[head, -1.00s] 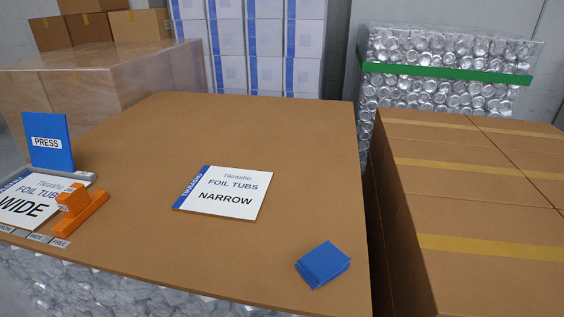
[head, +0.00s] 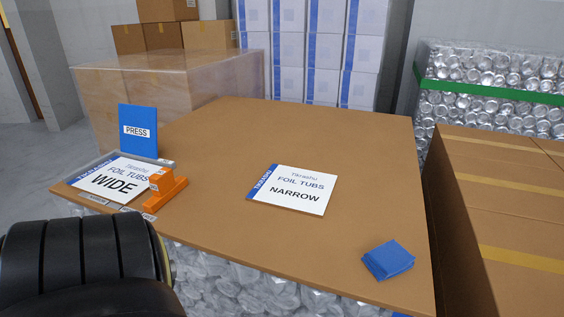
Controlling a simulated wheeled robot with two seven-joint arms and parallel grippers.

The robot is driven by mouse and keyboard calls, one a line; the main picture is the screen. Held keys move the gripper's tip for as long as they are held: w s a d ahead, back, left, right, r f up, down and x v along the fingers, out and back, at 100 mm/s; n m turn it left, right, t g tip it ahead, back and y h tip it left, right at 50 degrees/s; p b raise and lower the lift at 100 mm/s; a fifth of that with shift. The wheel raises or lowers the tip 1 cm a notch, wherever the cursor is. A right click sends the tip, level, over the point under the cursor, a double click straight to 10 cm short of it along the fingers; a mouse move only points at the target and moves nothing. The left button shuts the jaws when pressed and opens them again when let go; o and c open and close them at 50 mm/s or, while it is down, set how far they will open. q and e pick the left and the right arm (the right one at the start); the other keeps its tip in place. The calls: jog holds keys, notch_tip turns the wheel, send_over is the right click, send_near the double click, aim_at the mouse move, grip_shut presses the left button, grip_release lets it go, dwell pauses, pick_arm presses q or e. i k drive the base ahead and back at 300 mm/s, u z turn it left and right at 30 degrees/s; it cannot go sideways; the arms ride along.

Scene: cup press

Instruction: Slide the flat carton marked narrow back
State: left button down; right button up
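The flat carton marked narrow (head: 293,189) lies on the brown table (head: 300,130) near its middle. It is white with a blue stripe on its left side and reads "FOIL TUBS NARROW". A second white flat carton marked wide (head: 112,178) lies at the table's left, in front of the blue press sign. A black rounded part of my own arm fills the lower left corner. Neither of my grippers shows in the head view.
An orange handled tool (head: 166,189) stands by the wide carton's right edge. A blue press sign (head: 138,131) stands upright behind that carton. A folded blue cloth (head: 388,260) lies at the front right. The table behind the narrow carton is clear. Stacked cartons (head: 500,190) stand to the right.

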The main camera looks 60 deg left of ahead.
aim_at(308, 193)
jog(key=z, duration=0.1)
jog(key=k, duration=0.35)
jog(key=u, duration=0.8)
